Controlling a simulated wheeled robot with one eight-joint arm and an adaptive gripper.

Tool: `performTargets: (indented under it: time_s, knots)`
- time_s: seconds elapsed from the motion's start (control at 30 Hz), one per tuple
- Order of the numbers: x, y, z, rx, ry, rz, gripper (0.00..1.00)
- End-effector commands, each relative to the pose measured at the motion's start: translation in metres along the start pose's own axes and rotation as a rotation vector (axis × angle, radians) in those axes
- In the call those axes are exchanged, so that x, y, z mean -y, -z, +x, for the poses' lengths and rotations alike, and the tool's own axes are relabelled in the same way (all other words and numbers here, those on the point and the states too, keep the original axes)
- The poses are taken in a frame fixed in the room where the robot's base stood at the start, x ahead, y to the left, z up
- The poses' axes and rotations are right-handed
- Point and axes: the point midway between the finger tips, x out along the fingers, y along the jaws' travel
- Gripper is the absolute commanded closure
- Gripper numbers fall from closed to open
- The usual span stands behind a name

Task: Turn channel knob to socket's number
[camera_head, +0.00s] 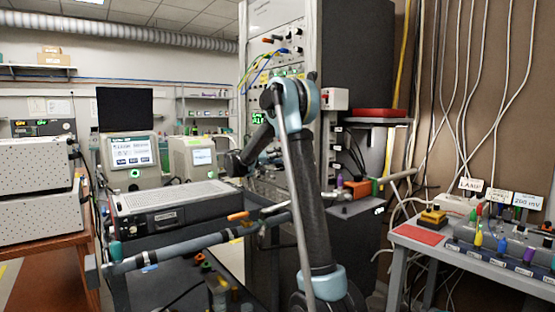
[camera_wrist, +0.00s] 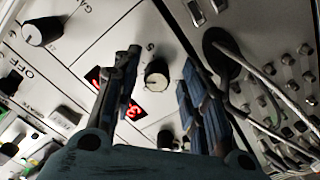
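In the wrist view a black knob (camera_wrist: 157,75) with a pale pointer face sits on a white panel, between the two fingers of my gripper (camera_wrist: 160,60). The fingers are apart, one on each side of the knob, and I cannot tell whether they touch it. A red digital display (camera_wrist: 131,109) is partly hidden behind the left finger; a digit like 3 shows. A letter S is printed near the knob. In the head view my arm stands before the tall instrument rack (camera_head: 350,45); I cannot make out the gripper there. No socket number is readable.
Other black knobs are close by on the panel: one at upper left (camera_wrist: 42,30), one below (camera_wrist: 165,138). A cable (camera_wrist: 243,62) and toggle switches (camera_wrist: 305,50) lie to the right. In the head view a side table (camera_head: 410,238) with labelled sockets stands at right.

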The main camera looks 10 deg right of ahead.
Motion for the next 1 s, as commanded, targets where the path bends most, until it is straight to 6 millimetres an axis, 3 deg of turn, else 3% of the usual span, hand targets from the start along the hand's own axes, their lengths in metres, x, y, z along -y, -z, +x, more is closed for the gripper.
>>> performTargets:
  time_s: [0.3, 0.43, 1.0]
  knots:
    - [0.000, 0.002, -0.001, -0.003, 0.000, -0.001, 0.57]
    - [0.000, 0.003, -0.010, -0.005, 0.001, -0.001, 0.57]
    - [0.001, 0.001, -0.105, -0.003, 0.001, -0.002, 0.57]
